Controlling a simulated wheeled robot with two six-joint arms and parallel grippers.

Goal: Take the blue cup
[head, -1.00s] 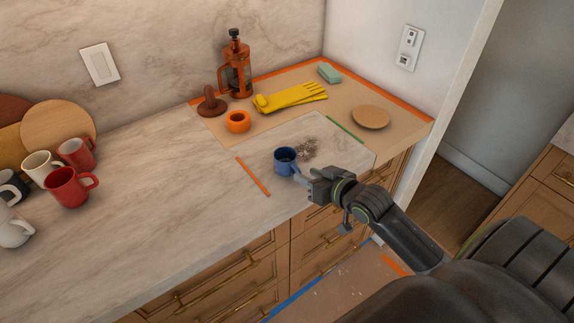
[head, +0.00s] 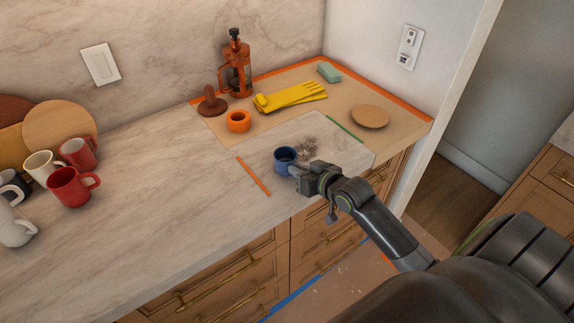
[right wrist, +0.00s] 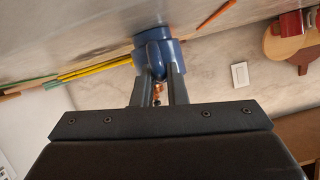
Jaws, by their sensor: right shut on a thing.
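The blue cup (head: 285,158) stands upright on the marble counter, near its right end. In the right wrist view the cup (right wrist: 172,47) shows at the top middle, with its handle toward me. My right gripper (head: 297,172) is at the cup's near right side. In the right wrist view its two fingers (right wrist: 158,82) are shut on the cup's handle. The inside of the cup is too dark to tell. My left gripper is in neither view.
Grey debris (head: 308,149) lies beside the cup. Several mugs, one red (head: 70,187), are at left.

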